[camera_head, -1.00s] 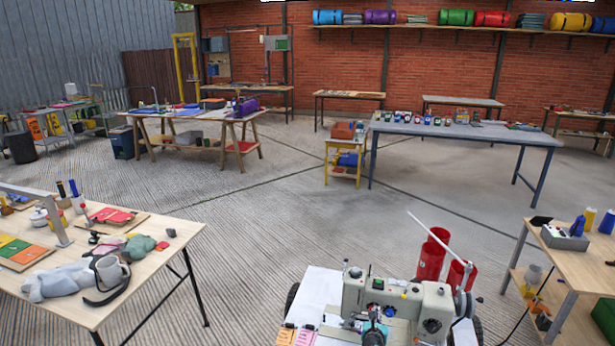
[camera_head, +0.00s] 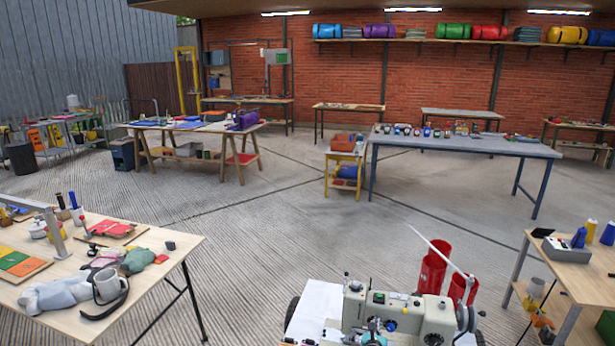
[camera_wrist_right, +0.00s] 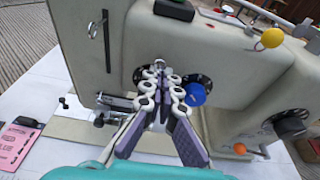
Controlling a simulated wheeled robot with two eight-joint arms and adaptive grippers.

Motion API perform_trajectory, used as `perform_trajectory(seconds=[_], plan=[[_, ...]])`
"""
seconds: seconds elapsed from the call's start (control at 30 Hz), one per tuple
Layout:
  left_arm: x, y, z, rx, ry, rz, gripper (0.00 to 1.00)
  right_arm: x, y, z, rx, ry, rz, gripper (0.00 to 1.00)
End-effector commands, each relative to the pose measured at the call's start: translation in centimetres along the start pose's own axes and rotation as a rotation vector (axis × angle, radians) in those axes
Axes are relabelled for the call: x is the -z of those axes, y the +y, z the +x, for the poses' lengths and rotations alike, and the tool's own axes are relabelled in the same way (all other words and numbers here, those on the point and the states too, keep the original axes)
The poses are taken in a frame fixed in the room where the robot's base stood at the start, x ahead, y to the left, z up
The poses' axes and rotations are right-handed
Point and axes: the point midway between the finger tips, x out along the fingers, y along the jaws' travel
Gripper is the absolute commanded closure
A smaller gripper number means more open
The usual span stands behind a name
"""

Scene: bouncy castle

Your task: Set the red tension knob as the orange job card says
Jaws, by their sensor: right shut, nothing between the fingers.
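The cream sewing machine (camera_head: 410,308) stands at the bottom of the head view and fills much of the right wrist view (camera_wrist_right: 235,65). My right gripper (camera_wrist_right: 158,72) is shut and empty, its fingertips in front of the machine's face. A black dial disc (camera_wrist_right: 139,76) shows partly behind the fingers. A blue knob (camera_wrist_right: 195,94) on another black disc is just right of them. I see no red tension knob; the fingers may hide it. A pink card (camera_wrist_right: 16,146) lies at the left; its text is too small to read. The orange job card cannot be made out.
A black knob (camera_wrist_right: 289,124), a yellow ball (camera_wrist_right: 271,38) and an orange ball (camera_wrist_right: 239,149) stick out on the machine's right side. Red cylinders (camera_head: 434,268) stand behind it. A cluttered table (camera_head: 160,255) is at the left, another (camera_head: 567,252) at the right.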

Motion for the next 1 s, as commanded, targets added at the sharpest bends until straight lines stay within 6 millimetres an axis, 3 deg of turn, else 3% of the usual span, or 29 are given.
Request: perform_trajectory(seconds=[0.6,1.0], plan=[[0.0,0.0,0.0,0.000,0.000,0.000,0.53,0.1,1.8,0.1,-0.001,0.000,0.000,1.00],[0.0,0.0,0.0,0.000,0.000,0.000,0.53,0.2,1.9,0.1,0.000,0.000,0.001,1.00]])
